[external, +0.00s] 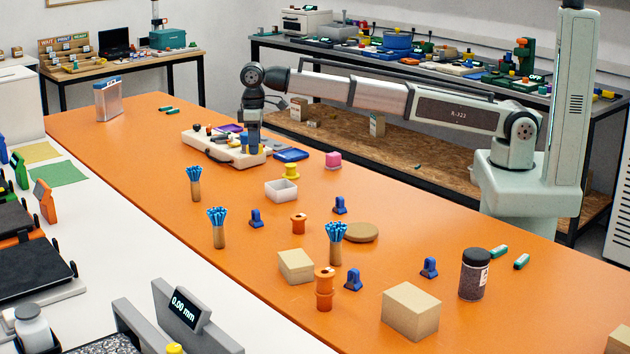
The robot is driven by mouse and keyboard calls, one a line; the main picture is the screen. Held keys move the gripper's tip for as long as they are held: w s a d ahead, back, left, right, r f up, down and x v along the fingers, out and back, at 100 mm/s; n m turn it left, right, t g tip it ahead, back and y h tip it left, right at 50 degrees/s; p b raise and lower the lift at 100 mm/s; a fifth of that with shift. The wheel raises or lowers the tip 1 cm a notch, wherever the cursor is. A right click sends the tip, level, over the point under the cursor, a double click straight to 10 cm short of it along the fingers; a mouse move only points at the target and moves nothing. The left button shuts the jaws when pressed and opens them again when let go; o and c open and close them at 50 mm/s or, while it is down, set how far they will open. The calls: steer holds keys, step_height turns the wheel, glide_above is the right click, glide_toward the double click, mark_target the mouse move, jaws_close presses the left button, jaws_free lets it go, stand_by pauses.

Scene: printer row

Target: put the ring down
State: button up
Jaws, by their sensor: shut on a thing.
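My gripper (252,142) points down at the far end of the orange table (150,180), over the right part of a cream board (243,160) with several small knobs and pegs on it. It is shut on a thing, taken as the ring. The ring itself is too small and too hidden by the fingers to make out. I cannot tell whether it touches the board.
Several blue clips, orange spools and tan blocks stand nearer. The orange surface left of the board is mostly clear.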

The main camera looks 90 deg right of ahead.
mark_target(256, 185)
steer(key=shift+f+m, duration=0.1)
steer(key=shift+m, duration=0.3)
steer(key=shift+f, duration=4.9)
steer(key=shift+f, duration=0.1)
steer(key=o, duration=1)
step_height(256, 185, up, 12)
steer(key=shift+r, duration=0.1)
